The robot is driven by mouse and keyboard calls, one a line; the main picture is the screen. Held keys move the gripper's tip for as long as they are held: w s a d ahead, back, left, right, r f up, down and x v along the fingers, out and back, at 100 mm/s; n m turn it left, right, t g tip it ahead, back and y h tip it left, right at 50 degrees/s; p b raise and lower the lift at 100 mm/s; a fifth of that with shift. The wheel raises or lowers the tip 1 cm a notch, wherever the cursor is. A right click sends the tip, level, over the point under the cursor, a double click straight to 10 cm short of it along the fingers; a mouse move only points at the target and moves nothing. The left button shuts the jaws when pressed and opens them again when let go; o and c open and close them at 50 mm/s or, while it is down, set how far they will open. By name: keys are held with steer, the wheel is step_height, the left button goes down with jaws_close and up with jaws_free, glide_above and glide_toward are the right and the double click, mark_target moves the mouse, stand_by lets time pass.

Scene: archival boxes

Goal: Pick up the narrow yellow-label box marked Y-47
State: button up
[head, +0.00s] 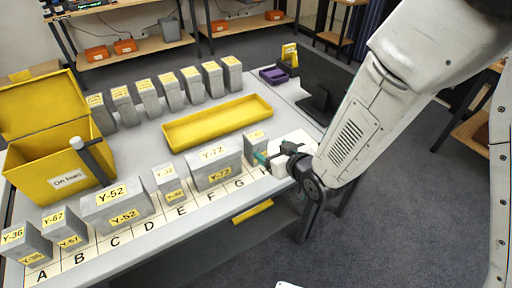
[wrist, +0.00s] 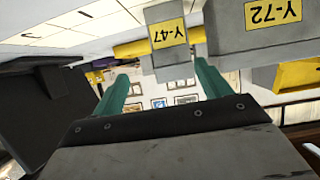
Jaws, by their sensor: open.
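The narrow grey box Y-47 (head: 256,136) stands at the right end of the front row, over letter G. Its lower part is partly hidden behind my gripper (head: 262,158). In the wrist view, which looks upside down, box Y-47 (wrist: 168,38) shows its yellow label ahead, between the lines of the two green fingers. My gripper (wrist: 161,72) is open with nothing between its fingers. The wider box Y-72 (head: 214,166) stands close to the left of Y-47; it also shows in the wrist view (wrist: 262,32).
Several more labelled boxes, such as Y-52 (head: 117,204), stand along the lettered front strip. A yellow tray (head: 218,124) lies behind, empty. A back row of boxes, a yellow open bin (head: 40,150) and a dark monitor (head: 325,85) also stand on the table.

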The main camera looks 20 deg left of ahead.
mark_target(255, 145)
steer(key=shift+s+a+f, duration=0.25)
steer(key=shift+a+f, duration=0.05)
steer(key=shift+a, duration=0.1)
steer(key=shift+a+f, duration=0.15)
steer(key=shift+a, duration=0.15)
steer(key=shift+y, duration=0.3)
steer(key=x, duration=0.7)
steer(key=shift+a, duration=0.25)
steer(key=c, duration=1.2)
steer(key=shift+r, duration=0.2)
